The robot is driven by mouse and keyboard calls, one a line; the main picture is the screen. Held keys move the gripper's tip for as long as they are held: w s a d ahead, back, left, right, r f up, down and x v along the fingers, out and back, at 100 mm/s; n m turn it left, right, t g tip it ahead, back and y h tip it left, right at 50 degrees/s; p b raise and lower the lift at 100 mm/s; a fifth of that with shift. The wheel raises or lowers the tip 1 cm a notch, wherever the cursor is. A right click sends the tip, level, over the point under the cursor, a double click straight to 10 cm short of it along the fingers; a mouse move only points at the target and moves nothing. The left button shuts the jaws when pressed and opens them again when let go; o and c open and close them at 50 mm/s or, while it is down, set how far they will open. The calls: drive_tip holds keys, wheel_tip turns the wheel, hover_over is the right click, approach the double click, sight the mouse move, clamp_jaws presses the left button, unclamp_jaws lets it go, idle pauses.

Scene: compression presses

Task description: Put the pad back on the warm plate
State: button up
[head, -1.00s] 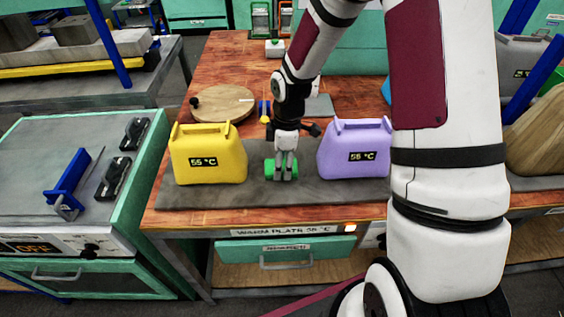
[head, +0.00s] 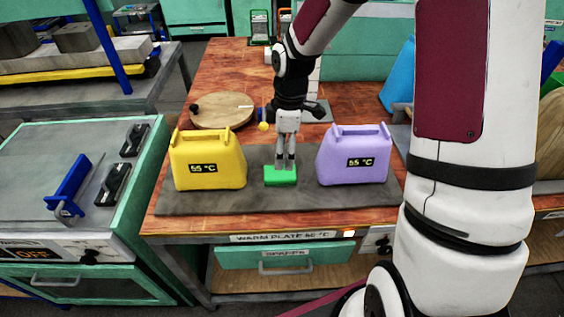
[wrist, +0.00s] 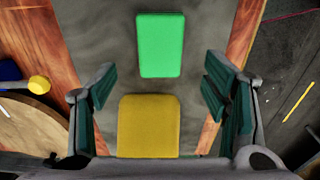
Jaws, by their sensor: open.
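The green pad (head: 281,175) lies flat on the grey warm plate (head: 250,201), between the yellow container (head: 209,168) and the purple container (head: 353,163). My gripper (head: 285,162) points down just above the pad in the head view and holds nothing. In the wrist view its teal-lined fingers (wrist: 160,95) are spread wide. The green pad (wrist: 160,45) shows there beyond the fingertips, whole and apart from them. A yellow surface (wrist: 148,126) between the fingers seems to be the yellow container; my gripper hides its lower end.
The containers flank my gripper closely, both reading 55 °C. A round wooden board (head: 222,110) stands behind the yellow one. A press bench (head: 70,180) is at the left, with a blue handle (head: 70,183). The bare plate's front strip is free.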

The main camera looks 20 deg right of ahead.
drive_tip(key=s+r+m+t+h, duration=0.1)
drive_tip(key=s+r+m, duration=0.2)
drive_tip(key=s+r, duration=0.45)
drive_tip(key=s+r+m+t+h, duration=0.1)
drive_tip(key=s+r+m, duration=0.3)
drive_tip(key=r, duration=0.6)
drive_tip(key=s+r+m+t, duration=0.1)
drive_tip(key=s+r+m, duration=0.1)
drive_tip(key=s, duration=0.4)
drive_tip(key=s+r+m+t+y, duration=0.1)
drive_tip(key=s+r+m, duration=0.1)
drive_tip(key=s+m, duration=0.3)
drive_tip(key=s, duration=0.2)
drive_tip(key=shift+s+a+r, duration=0.2)
drive_tip(key=shift+s+a, duration=0.05)
drive_tip(key=shift+s, duration=0.05)
drive_tip(key=shift+r, duration=0.1)
drive_tip(key=shift+r+p, duration=0.2)
drive_tip(key=shift+p, duration=0.15)
